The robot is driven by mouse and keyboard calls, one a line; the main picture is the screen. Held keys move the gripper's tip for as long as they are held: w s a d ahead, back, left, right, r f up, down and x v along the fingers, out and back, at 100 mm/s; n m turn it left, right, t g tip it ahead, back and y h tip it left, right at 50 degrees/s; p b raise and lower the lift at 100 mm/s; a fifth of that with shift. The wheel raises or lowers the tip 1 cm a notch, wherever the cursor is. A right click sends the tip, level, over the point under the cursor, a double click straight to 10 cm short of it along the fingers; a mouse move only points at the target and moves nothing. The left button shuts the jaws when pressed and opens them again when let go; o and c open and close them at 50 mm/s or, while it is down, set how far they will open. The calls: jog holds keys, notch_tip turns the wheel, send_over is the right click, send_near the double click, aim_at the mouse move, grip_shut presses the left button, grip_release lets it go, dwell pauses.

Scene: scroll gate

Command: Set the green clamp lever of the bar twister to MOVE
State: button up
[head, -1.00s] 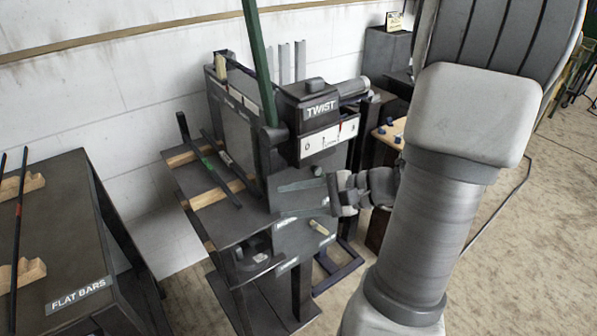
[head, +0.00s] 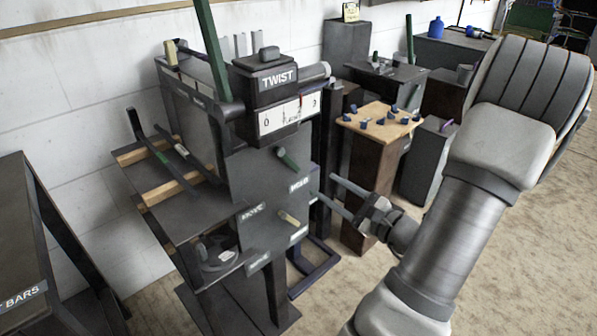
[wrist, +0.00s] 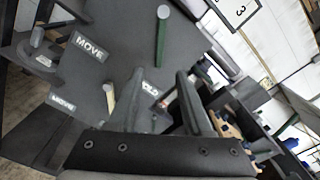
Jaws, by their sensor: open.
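The bar twister (head: 240,175) stands left of centre in the head view. Its short green clamp lever (head: 288,158) is on the front panel below the scale, sloping down to the right toward the HOLD label (head: 298,185). In the wrist view the green lever (wrist: 161,42) has a pale round end, with the MOVE label (wrist: 90,46) to its left and HOLD (wrist: 151,87) below it. My gripper (head: 327,187) is open and empty, right of the panel, its fingers pointing at it. In the wrist view the gripper (wrist: 161,76) is below the lever, apart from it.
A cream lever (head: 290,218) sits lower on the panel beside its own labels. A tall green lever (head: 212,50) rises at the upper left. A wooden-topped stand (head: 378,120) with blue pieces is behind my gripper. The floor at right is clear.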

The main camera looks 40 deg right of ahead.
aim_at(294, 165)
jog(key=w, duration=0.3)
jog(key=w+b, duration=0.1)
jog(key=w, duration=0.3)
jog(key=w+a+b, duration=0.1)
jog(key=w, duration=0.3)
jog(key=shift+w, duration=0.2)
grip_shut()
dwell(0.9)
